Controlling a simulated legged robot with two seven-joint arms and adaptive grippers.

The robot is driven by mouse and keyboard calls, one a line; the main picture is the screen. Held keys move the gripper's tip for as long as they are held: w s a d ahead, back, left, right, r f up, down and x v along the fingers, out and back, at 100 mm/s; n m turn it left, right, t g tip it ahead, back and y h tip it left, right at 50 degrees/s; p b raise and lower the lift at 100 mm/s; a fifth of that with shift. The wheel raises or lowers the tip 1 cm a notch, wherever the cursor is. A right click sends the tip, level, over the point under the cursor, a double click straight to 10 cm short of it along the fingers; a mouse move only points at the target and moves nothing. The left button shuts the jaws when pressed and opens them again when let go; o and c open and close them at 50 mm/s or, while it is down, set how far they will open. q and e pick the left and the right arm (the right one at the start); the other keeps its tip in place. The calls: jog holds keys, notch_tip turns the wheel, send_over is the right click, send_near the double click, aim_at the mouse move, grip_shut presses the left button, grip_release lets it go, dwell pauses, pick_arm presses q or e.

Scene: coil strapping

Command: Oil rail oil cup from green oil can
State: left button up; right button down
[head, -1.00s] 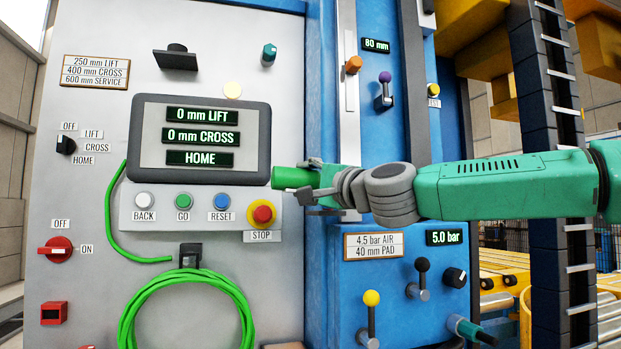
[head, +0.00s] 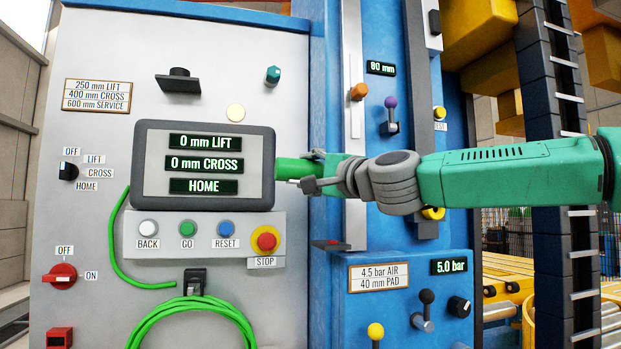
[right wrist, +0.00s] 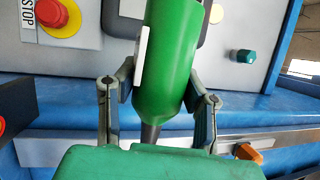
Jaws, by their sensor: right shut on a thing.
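The green oil can (head: 290,168) is held by my right gripper (head: 318,170), beside the right edge of the control screen. In the right wrist view the green can (right wrist: 168,65) sits between the two grey fingers (right wrist: 160,95) and its dark narrow end points toward the wrist. A pale vertical rail (head: 351,50) runs up the blue column behind the gripper. An orange piece (head: 358,91) sits on it, above my gripper. I cannot tell whether this is the oil cup. My left gripper is out of view.
The control screen (head: 205,165) and red stop button (head: 266,240) are close left of the can. A purple-topped lever (head: 390,112) stands right of the rail, above my arm. A black-knobbed lever (head: 425,310) and yellow knob (head: 375,332) stick out below. A green hose (head: 190,318) hangs lower left.

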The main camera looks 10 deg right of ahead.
jog(key=shift+r, duration=0.65)
jog(key=shift+d+f, duration=0.1)
jog(key=shift+d, duration=0.4)
jog(key=shift+d+n+p, duration=0.1)
jog(key=shift+n+p, duration=0.2)
jog(key=shift+p, duration=0.6)
jog(key=shift+a+r+n+g+p, duration=0.3)
jog(key=shift+n+g+p, duration=0.2)
jog(key=shift+n+p, duration=0.4)
jog(key=shift+a+n+p, duration=0.15)
jog(key=shift+n+p, duration=0.15)
jog(key=shift+p, duration=0.5)
jog(key=shift+d+n+g+p, duration=0.25)
jog(key=shift+n+g+p, duration=0.25)
jog(key=shift+n+p, duration=0.5)
jog(key=shift+f+p, duration=0.2)
jog(key=shift+p, duration=0.1)
